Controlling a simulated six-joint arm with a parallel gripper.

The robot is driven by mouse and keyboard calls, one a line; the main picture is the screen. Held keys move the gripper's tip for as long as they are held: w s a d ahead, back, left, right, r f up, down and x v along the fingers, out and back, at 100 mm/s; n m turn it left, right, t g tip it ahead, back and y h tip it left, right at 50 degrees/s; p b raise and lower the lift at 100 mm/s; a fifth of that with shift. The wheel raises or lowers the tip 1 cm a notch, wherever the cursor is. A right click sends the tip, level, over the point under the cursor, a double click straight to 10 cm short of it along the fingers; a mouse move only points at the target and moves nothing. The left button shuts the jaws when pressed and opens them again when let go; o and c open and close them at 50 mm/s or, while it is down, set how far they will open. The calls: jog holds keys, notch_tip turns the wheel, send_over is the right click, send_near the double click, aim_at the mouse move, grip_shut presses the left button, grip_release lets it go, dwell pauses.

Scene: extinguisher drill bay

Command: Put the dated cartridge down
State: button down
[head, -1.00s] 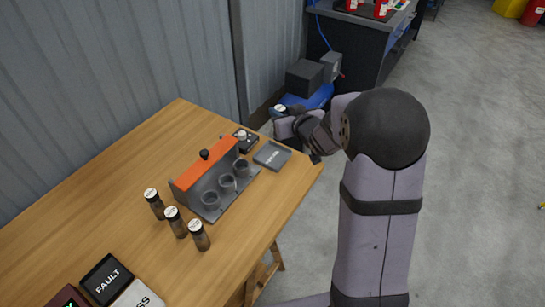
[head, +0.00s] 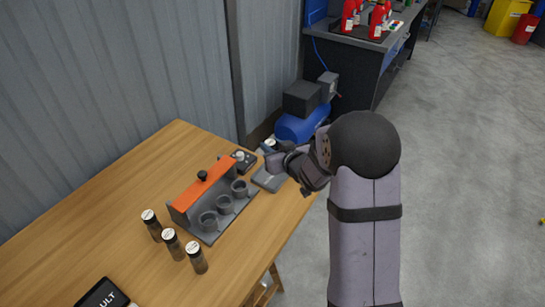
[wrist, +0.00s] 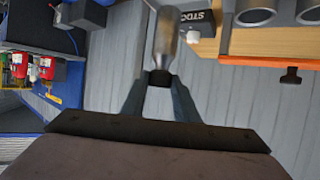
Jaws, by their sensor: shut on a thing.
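My gripper (wrist: 158,82) is shut on a cartridge (wrist: 165,42), a brownish metallic cylinder. In the head view my gripper (head: 274,153) is at the bench's far right, and the cartridge's pale cap (head: 270,143) shows just beyond it. The cartridge appears close to or above a small dark grey tray (head: 266,181); I cannot tell whether they touch. A label reading "STOC", partly cut off, shows beside the cartridge in the wrist view. My arm covers part of the tray. Any date on the cartridge is unreadable.
A grey rack (head: 212,217) with three round cups and an orange bar (head: 200,188) stands left of the tray. A small black device (head: 243,160) is behind it. Three capped cartridges (head: 172,244) stand at front left. The bench (head: 130,180) is clear at left.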

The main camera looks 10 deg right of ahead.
jog(key=shift+f, duration=2)
jog(key=shift+f, duration=0.1)
jog(key=shift+f, duration=0.15)
jog(key=c, duration=1.4)
grip_release()
jog(key=b+v, duration=0.1)
jog(key=v, duration=1.1)
